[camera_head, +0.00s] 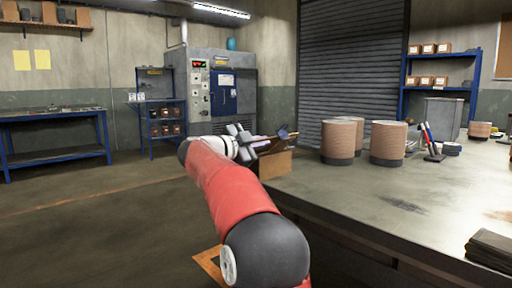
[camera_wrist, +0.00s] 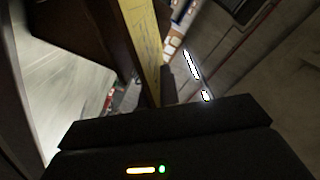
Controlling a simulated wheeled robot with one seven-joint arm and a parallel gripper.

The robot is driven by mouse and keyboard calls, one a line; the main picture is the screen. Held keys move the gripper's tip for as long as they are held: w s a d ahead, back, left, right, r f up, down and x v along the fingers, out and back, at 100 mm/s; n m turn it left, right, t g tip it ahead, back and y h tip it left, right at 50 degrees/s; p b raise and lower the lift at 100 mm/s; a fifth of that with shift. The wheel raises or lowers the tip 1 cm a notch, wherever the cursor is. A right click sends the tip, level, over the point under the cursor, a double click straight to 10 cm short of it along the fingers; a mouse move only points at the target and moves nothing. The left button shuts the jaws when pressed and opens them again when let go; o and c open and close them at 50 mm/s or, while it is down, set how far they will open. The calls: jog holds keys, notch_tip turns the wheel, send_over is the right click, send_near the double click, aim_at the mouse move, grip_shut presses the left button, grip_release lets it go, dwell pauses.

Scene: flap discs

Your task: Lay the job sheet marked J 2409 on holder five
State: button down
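My gripper (camera_head: 284,138) is at the end of my red arm, by the left far corner of the grey table (camera_head: 385,215). It is small and dark there, beside and above an open brown cardboard box (camera_head: 276,164). In the wrist view a black part of my gripper fills the bottom, with a yellow bar (camera_wrist: 145,45) running up beyond it. Neither view shows clearly whether its fingers are open or shut or hold anything. I cannot make out a sheet marked J 2409 or a holder numbered five in either view.
Stacks of brown discs (camera_head: 388,143) stand on the table right of my gripper. A grey bin (camera_head: 441,118) and a dark folded cloth (camera_head: 492,248) are farther right. An oven (camera_head: 212,85), a blue rack (camera_head: 160,110) and a blue bench (camera_head: 55,130) stand behind. Left floor is open.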

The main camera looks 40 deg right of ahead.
jog(key=shift+s+f, duration=0.1)
jog(key=shift+s, duration=0.25)
jog(key=shift+s+f+b, duration=0.45)
jog(key=shift+f+b, duration=0.15)
jog(key=shift+b, duration=0.05)
dwell(0.3)
jog(key=c, duration=1.5)
grip_release()
jog(key=shift+c, duration=0.2)
jog(key=a, duration=0.7)
jog(key=shift+s+a, duration=0.3)
jog(key=shift+a, duration=0.05)
